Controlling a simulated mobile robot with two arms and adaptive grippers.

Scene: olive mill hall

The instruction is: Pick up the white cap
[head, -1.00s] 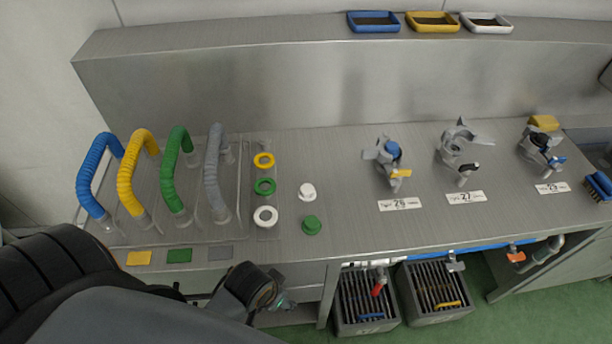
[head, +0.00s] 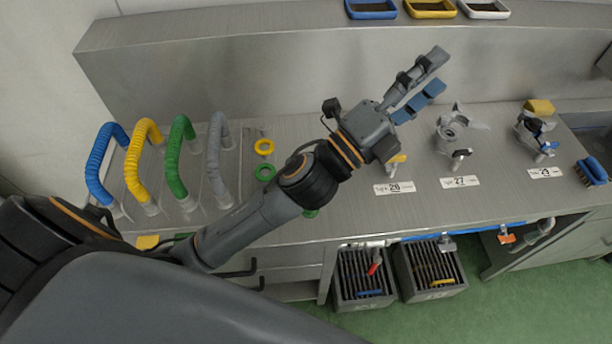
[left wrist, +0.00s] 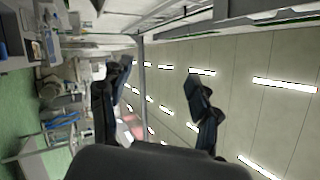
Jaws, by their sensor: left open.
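The white cap cannot be seen now; my left forearm covers the spot on the steel counter (head: 255,215) where it stood in the earlier head frame. Only a sliver of the green cap (head: 311,213) shows below the arm. My left gripper (head: 424,76) is open and empty, raised above the counter to the right of that spot, in front of the back panel. In the left wrist view its two fingers (left wrist: 160,78) are spread, with only the hall and ceiling lights behind them. My right gripper is not in view.
Blue, yellow, green and grey hoses (head: 217,160) stand at the left. A yellow ring (head: 264,147) and a green ring (head: 265,172) lie beside them. Metal fittings stand at the right, near labels such as 27 (head: 460,181). Trays (head: 431,8) sit on the upper ledge.

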